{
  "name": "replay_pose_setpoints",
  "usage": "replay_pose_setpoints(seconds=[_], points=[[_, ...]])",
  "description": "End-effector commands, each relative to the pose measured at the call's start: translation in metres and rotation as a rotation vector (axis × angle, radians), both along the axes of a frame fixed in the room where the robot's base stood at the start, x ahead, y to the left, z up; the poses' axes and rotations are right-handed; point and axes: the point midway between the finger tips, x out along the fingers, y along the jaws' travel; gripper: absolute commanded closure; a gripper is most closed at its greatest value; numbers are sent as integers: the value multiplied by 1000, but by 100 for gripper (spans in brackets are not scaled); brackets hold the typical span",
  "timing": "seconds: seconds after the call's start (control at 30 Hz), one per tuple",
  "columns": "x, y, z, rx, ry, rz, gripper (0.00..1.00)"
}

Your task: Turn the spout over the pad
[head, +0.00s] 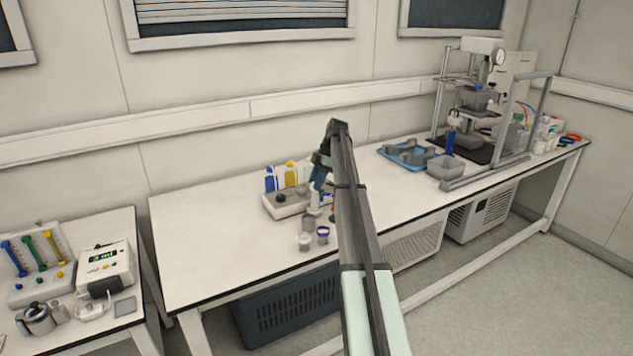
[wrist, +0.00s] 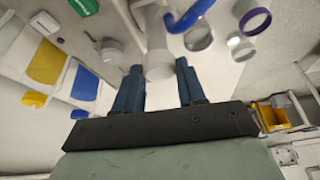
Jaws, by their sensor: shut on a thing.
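In the wrist view, the dark blue fingers of my gripper (wrist: 158,88) stand on either side of a pale cylindrical part (wrist: 157,62) and are shut on it. A curved blue spout (wrist: 190,17) shows just beyond this part, at its upper right. In the head view, my gripper (head: 322,170) is at the right end of a pale bench unit (head: 287,203), and my arm hides part of that area. A small grey square pad (head: 125,306) lies on the left table. I cannot tell whether it is the pad of the task.
A white-rimmed cup (head: 304,241) and a purple-rimmed cup (head: 323,234) stand close in front of the unit. A blue tray (head: 390,152), a grey bin (head: 446,167) and a framed reactor (head: 476,100) stand to the right. The bench left of the unit is clear.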

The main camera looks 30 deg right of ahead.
Motion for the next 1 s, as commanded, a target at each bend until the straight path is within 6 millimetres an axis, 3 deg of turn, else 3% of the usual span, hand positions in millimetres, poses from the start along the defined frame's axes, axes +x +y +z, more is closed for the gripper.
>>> replay_pose_setpoints(seconds=[0.33,0.87,0.9,1.0], points=[[1,-1,0,-2,-1,127,100],[1,-1,0,-2,-1,148,100],[1,-1,0,-2,-1,149,57],[1,0,0,-2,-1,148,48]])
